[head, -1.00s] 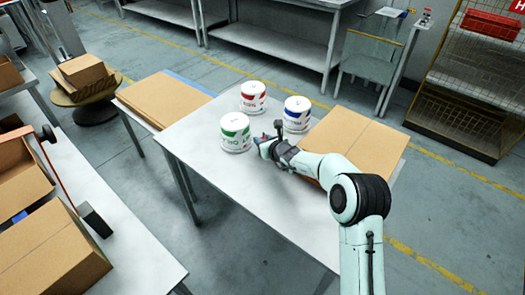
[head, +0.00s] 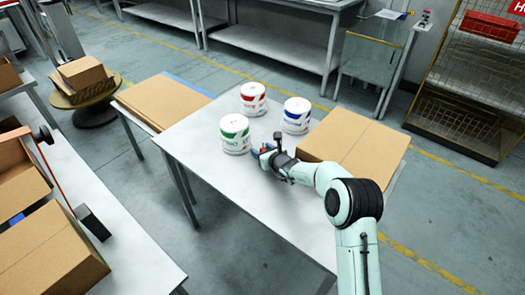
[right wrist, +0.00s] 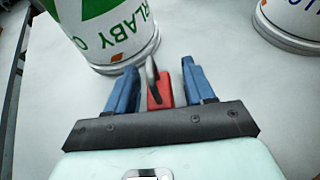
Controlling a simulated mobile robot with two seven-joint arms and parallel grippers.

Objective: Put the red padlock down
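The red padlock (right wrist: 160,92) with its grey shackle stands between the two blue fingers of my right gripper (right wrist: 160,70) in the right wrist view. Narrow gaps show between the padlock's body and the fingers, so the gripper is open around it. The padlock looks to be at the white table top, though its underside is hidden. In the head view the right gripper (head: 262,155) is low over the table, just in front of the white can with a green label (head: 235,134). My left gripper is not in view.
White cans with red (head: 253,99) and blue (head: 296,115) labels stand behind the gripper. A closed cardboard box (head: 352,140) is to the right, beside my arm. The table's front part (head: 270,215) is clear.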

